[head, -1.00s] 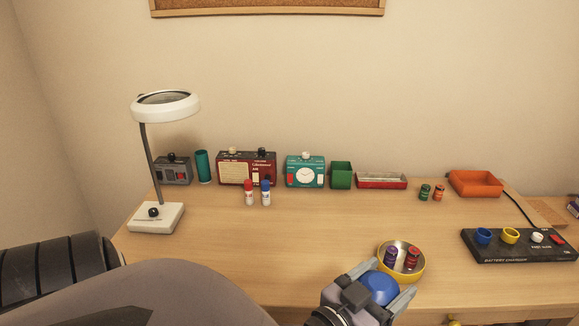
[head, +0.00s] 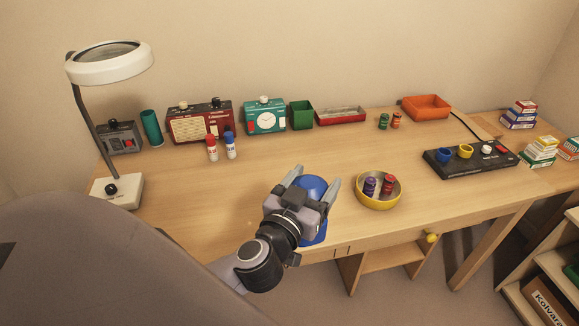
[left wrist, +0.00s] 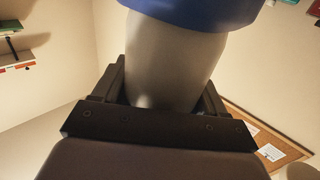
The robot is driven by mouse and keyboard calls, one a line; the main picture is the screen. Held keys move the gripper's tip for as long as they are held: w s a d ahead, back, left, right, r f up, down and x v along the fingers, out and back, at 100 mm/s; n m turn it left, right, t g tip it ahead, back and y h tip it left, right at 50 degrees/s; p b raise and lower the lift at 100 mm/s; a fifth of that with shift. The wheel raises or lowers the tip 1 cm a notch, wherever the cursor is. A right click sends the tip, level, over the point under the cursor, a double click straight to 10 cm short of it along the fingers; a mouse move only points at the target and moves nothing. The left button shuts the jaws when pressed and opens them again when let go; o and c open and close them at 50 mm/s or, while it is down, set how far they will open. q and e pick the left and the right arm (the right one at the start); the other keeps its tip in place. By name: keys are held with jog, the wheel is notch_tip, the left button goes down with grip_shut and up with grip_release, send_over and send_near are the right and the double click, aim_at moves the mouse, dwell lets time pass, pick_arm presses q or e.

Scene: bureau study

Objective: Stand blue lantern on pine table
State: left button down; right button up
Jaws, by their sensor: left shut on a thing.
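The blue lantern (head: 314,187) has a blue top and a blue base, and a pale body that fills the left wrist view (left wrist: 172,60). My left gripper (head: 316,180) is shut on its body. The lantern is near the front edge of the pale wooden table (head: 260,165), left of the yellow bowl. My gripper hides the middle of the lantern, and I cannot tell if its base touches the table. My right gripper is not in view.
A yellow bowl (head: 379,203) holding small jars stands right of the lantern. A black battery charger (head: 470,160) is further right. The table's middle is clear.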

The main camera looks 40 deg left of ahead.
pick_arm(q)
jog(key=w+a+f+n+g+y, duration=0.1)
jog(key=w+a+f+n+y, duration=0.3)
jog(key=a, duration=0.3)
jog(key=shift+g+y, duration=0.4)
jog(key=shift+y, duration=0.4)
jog(key=shift+f+b, duration=2.95)
jog(key=shift+b, duration=0.35)
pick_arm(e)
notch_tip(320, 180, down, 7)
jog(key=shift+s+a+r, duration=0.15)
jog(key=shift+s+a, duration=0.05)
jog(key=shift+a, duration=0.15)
pick_arm(q)
jog(key=shift+f, duration=0.55)
grip_release()
jog(key=shift+f, duration=0.1)
